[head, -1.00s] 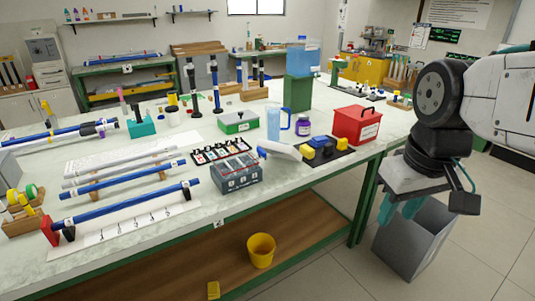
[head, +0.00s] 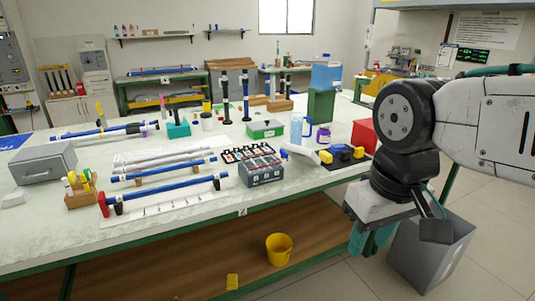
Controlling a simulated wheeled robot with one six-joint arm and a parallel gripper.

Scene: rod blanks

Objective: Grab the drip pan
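I cannot pick out a drip pan for certain in the head view. My gripper (head: 371,240) hangs at the right, pointing down, with two teal fingers that look apart and nothing visible between them. It appears in front of the table's right end and left of a grey open bin (head: 430,252) on the floor. A yellow bucket (head: 279,249) stands on the table's lower wooden shelf.
The long table (head: 60,232) carries blue rods (head: 165,190), a grey metal box (head: 43,164), a dark compartment box (head: 261,171), a green box (head: 265,129) and a red box (head: 364,135). Floor is clear at lower right.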

